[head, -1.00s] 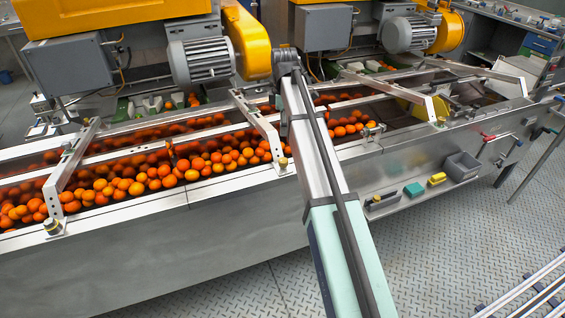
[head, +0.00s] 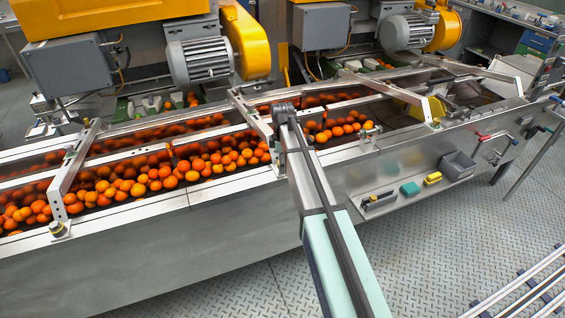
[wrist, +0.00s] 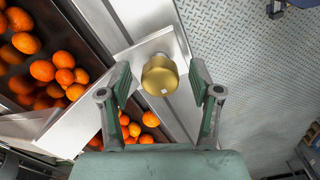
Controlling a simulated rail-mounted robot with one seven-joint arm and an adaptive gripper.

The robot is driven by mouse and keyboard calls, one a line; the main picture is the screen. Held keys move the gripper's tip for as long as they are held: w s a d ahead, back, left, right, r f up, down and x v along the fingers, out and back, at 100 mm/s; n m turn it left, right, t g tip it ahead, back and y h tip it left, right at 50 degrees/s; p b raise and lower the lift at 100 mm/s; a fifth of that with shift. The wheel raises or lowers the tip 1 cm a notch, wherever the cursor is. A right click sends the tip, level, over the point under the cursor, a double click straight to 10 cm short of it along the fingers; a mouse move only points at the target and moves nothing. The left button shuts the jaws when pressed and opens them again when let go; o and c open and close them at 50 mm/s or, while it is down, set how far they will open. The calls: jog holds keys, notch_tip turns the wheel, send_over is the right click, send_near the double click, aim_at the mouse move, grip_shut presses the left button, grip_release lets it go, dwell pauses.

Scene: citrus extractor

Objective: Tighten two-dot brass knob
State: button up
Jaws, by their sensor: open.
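In the wrist view a brass knob (wrist: 159,73) sits on a pale metal bracket plate (wrist: 112,92). A small pale mark shows near its lower edge; I cannot make out two dots. My gripper (wrist: 160,68) is open, with one green-padded finger on each side of the knob and a visible gap on both sides. I cannot tell how deep the fingers reach along it. In the head view my arm hides the gripper and the middle bracket's knob. Other knobs show on the left bracket (head: 57,228) and the right bracket (head: 436,122).
Oranges (head: 150,180) fill the trough beside the brackets. A grey motor (head: 200,62) and yellow guard (head: 247,38) stand behind my arm. A side shelf holds a teal block (head: 410,188), a yellow block (head: 432,178) and a grey bin (head: 458,165). The patterned floor in front is open.

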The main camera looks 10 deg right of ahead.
jog(key=shift+f, duration=0.4)
jog(key=c, duration=1.2)
jog(key=shift+m, duration=0.3)
